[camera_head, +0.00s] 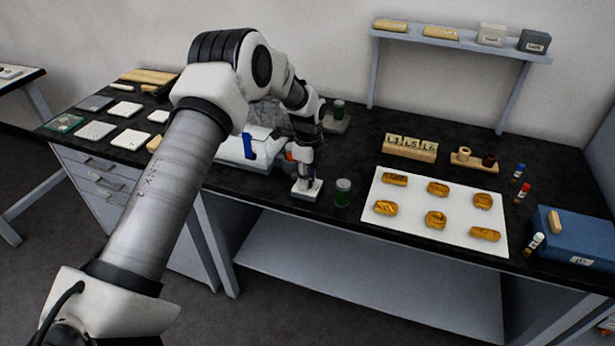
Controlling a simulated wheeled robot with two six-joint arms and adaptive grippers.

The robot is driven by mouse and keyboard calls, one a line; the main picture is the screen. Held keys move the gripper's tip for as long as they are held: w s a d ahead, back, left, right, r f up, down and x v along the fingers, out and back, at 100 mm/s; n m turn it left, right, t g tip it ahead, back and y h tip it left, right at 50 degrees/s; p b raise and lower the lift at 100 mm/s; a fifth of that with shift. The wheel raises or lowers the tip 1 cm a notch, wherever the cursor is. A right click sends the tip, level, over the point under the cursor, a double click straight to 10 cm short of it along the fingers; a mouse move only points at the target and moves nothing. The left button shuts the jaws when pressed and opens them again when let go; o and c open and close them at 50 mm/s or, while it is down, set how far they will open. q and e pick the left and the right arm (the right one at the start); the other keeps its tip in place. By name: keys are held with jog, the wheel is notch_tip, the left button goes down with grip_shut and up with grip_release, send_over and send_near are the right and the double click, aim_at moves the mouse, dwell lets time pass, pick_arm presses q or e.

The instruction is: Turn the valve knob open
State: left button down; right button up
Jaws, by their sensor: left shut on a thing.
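My left arm comes in from the lower left and arches over the bench. Its gripper (306,178) points down near the front edge of the bench. It is shut, with its fingertips at the top of a small white block (313,194) that rests on the black top. The valve knob cannot be made out clearly; what the fingers hold is mostly hidden by the gripper itself. A white apparatus with a blue upright part (249,146) stands just left of the gripper, partly behind my arm. My right gripper is not in view.
A green jar (342,192) stands close to the right of the gripper. A white sheet (408,212) with several golden pieces lies further right, and a blue box (577,240) at the far right. Flat white tiles (130,139) lie left of my arm. A shelf (460,46) hangs behind.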

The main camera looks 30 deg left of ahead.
pick_arm(q)
jog(key=shift+s+f, duration=0.1)
jog(key=c, duration=0.9)
grip_release()
notch_tip(320, 180, up, 12)
